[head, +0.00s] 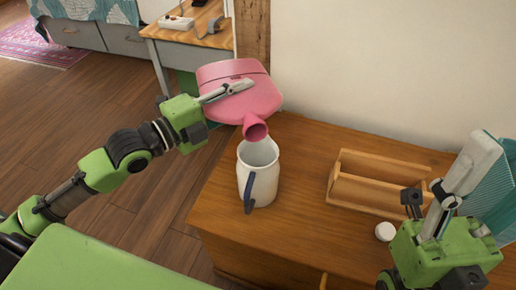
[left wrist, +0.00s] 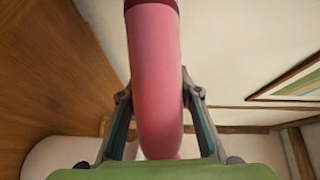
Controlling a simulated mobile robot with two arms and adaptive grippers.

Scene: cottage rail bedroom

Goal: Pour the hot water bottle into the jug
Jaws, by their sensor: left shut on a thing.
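The pink hot water bottle (head: 242,98) is tilted over the jug with its neck low, the mouth (head: 256,131) just above the jug's opening. My left gripper (head: 232,90) is shut on the bottle's body; in the left wrist view the bottle (left wrist: 154,75) stands between the two fingers. The white jug (head: 257,178) with a dark blue handle stands upright on the wooden dresser. No stream of water can be made out, and the jug's contents are not clear. My right gripper (head: 460,185) is at the right, away from both; its jaw opening cannot be made out.
The wooden dresser top (head: 300,235) has an open wooden rack (head: 376,188) right of the jug and a small white round item (head: 386,231). A teal ribbed thing (head: 495,195) is behind my right gripper. A side table (head: 190,38) stands behind the bottle.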

